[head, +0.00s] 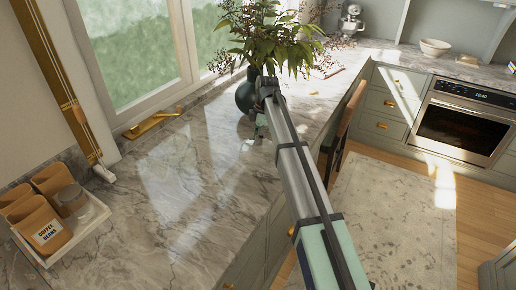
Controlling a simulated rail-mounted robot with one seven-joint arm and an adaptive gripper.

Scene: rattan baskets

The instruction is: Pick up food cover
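I cannot make out a food cover in the head view. My arm reaches out over the right edge of the grey marble counter (175,205) toward a dark vase (243,97) with a leafy plant. My gripper (258,133) hangs at the arm's far end, in front of the vase. It is small and partly hidden by my own arm, so I cannot tell whether its fingers are open or shut. Nothing is visibly held in it.
A white tray (88,228) with coffee bags (45,228) and a glass jar (73,201) is at the left. A brass object (150,123) lies by the window. A wooden chair (338,130) stands by the counter. The counter's middle is clear.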

